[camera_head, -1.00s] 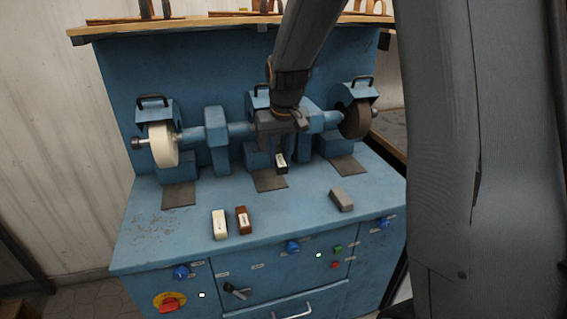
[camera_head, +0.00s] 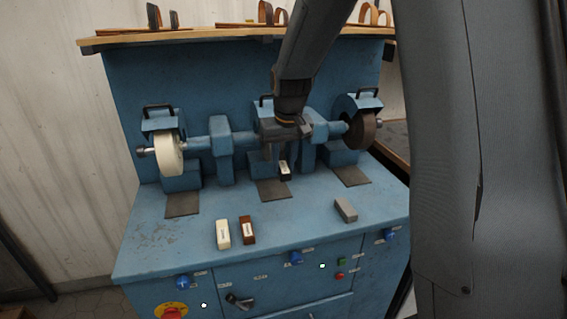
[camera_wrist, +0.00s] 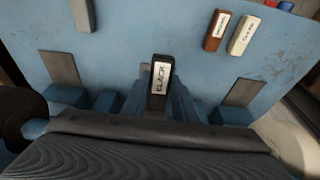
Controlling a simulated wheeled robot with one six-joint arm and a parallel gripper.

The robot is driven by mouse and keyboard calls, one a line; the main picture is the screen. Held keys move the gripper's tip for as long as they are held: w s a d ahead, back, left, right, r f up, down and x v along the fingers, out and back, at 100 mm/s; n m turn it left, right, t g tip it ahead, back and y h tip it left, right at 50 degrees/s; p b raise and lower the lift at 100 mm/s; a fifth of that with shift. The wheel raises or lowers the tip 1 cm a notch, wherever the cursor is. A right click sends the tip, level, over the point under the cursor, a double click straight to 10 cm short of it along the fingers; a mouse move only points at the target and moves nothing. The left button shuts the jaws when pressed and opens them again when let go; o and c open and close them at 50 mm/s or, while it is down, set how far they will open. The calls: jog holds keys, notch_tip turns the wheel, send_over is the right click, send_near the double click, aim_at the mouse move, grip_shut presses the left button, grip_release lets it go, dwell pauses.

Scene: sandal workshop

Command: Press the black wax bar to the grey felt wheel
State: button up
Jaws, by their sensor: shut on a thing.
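My gripper (camera_head: 282,157) hangs at the middle of the blue machine, shut on the black wax bar (camera_head: 285,171). The bar's pale label faces out, above the middle grey plate. In the wrist view the bar (camera_wrist: 160,98) stands upright in the picture with its "BLACK" label readable. The grey felt wheel cannot be made out; the middle station is largely hidden behind my arm and gripper. I cannot tell whether the bar touches a wheel.
A cream wheel (camera_head: 169,154) is at the left and a dark brown wheel (camera_head: 361,131) at the right. Cream (camera_head: 223,234), brown (camera_head: 247,230) and grey (camera_head: 346,210) bars lie on the bench (camera_head: 300,221). A shelf (camera_head: 205,36) with sandal parts runs above.

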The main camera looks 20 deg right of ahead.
jog(key=shift+w+r, duration=0.2)
jog(key=shift+w, duration=0.4)
dwell(1.1)
jog(key=shift+p, duration=0.65)
dwell(0.4)
jog(key=shift+s, duration=0.1)
jog(key=s+f+p, duration=0.1)
jog(key=s, duration=0.5)
jog(key=shift+s+f, duration=0.35)
jog(key=shift+f, duration=0.05)
dwell(0.4)
